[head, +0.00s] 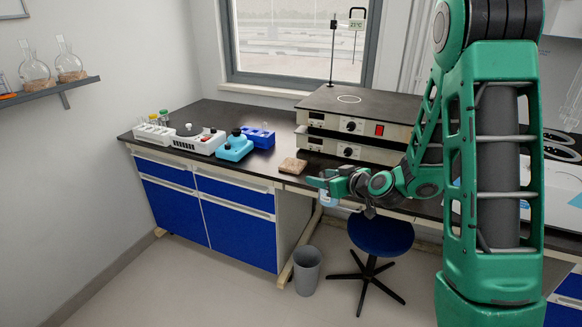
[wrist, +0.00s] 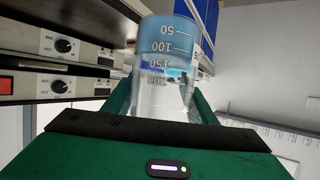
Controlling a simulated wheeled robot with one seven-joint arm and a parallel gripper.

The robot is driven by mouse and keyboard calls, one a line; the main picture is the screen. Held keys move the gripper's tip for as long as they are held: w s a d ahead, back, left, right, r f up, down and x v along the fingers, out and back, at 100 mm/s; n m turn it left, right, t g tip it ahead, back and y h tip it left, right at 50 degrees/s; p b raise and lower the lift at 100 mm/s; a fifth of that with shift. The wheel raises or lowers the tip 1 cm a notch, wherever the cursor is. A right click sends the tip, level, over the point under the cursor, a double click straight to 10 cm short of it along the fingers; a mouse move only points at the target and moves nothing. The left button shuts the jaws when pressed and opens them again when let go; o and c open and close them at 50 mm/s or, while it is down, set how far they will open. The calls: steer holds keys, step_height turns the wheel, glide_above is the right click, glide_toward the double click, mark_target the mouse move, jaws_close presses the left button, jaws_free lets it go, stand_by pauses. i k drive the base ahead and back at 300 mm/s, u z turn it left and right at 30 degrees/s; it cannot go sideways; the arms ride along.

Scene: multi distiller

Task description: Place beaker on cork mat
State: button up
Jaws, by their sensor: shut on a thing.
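The beaker (wrist: 165,75) is clear glass with white volume marks and blue at the end farthest from my gripper in the wrist view. My gripper (head: 322,186) is shut on it. In the head view the beaker (head: 328,199) shows as a small pale-blue shape just under my gripper, in front of the bench edge. The cork mat (head: 293,166) is a small brown square lying flat on the black bench top. It lies left of and behind my gripper, near the front edge. No contact between beaker and mat shows.
Stacked hotplate units (head: 352,122) stand behind and right of the mat. A blue device (head: 234,147), a blue rack (head: 259,137) and a white device (head: 198,138) stand to its left. Below are a blue stool (head: 381,236) and a grey bin (head: 307,270). Bench around the mat is clear.

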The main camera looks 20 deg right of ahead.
mark_target(293, 164)
steer(key=z, duration=0.05)
steer(key=i, duration=1.05)
